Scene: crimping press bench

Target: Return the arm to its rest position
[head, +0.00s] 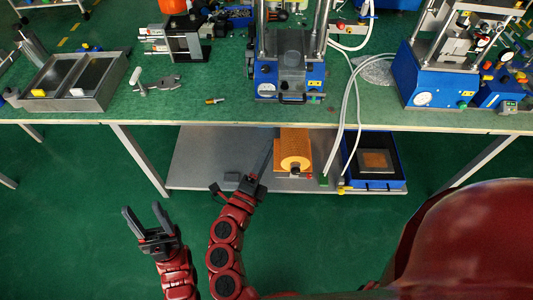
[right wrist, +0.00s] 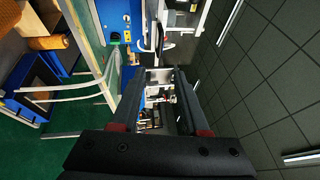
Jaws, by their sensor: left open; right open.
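My left gripper (head: 145,215) is in the lower left of the head view. Its two fingers are spread apart with nothing between them, over the green floor in front of the bench. My right gripper (head: 257,170) is at the middle of the head view, in front of the lower shelf. In the right wrist view its two dark fingers (right wrist: 160,95) stand apart with no object held between them. The press (head: 290,75) with its blue base stands on the green bench beyond the right gripper. The background between the fingers is small and cluttered.
The green bench top (head: 350,115) has its front edge above both grippers. A grey two-bay tray (head: 112,100) is at left; a second blue press (head: 425,80) is at right. The lower shelf (head: 200,165) holds an orange roll (head: 295,145) and a blue bin (head: 387,183). Hoses hang beside them.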

